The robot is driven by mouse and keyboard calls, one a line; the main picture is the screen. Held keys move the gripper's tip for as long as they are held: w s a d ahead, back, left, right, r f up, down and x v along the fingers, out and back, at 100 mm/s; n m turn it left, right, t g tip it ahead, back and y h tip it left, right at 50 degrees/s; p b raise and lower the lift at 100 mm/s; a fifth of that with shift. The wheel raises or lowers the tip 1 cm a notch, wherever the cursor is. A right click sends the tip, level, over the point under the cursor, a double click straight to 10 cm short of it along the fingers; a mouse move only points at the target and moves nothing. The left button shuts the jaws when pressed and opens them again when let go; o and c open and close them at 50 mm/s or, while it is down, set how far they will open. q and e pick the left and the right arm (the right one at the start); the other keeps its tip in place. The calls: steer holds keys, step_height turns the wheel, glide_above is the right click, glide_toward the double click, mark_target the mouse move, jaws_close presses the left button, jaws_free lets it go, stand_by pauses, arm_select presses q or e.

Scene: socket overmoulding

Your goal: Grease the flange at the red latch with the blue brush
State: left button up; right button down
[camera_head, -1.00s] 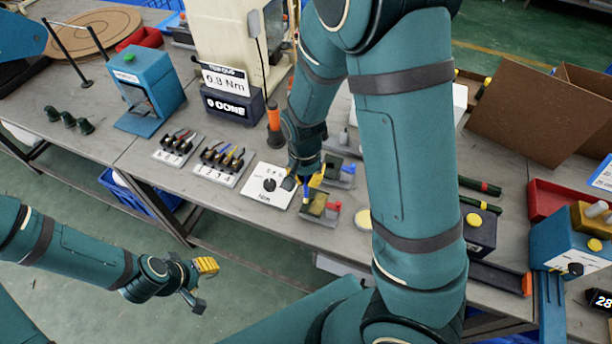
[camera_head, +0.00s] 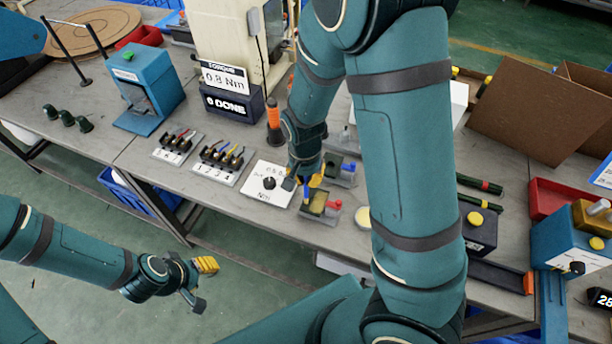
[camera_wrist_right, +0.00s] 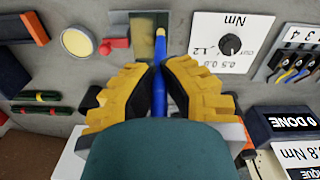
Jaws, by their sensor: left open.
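The blue brush (camera_wrist_right: 160,95) is between the yellow finger pads of my right gripper (camera_wrist_right: 160,68). Its pale yellow tip (camera_wrist_right: 161,42) points at the right part of a small greenish-yellow flange (camera_wrist_right: 143,45); I cannot tell whether it touches. The red latch (camera_wrist_right: 116,43) sits at the flange's left side in the right wrist view. In the head view, the flange (camera_head: 318,205) is near the table's front edge, with the red latch (camera_head: 334,206) at its right. My right gripper (camera_head: 312,180) is just behind it. My left gripper (camera_head: 200,284) is open and empty, off the table's front.
A fixture with a blue latch (camera_head: 346,167) stands just behind. A white Nm dial plate (camera_head: 268,184) lies left of the flange, and a round yellow pad (camera_head: 363,217) lies to its right. Connector racks (camera_head: 222,165) stand farther left.

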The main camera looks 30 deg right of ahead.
steer(key=shift+w, duration=0.1)
steer(key=shift+w+d, duration=0.2)
steer(key=shift+d, duration=0.1)
steer(key=shift+f+p, duration=0.1)
steer(key=shift+p, duration=0.25)
stand_by(1.0)
steer(key=shift+s+a, duration=0.1)
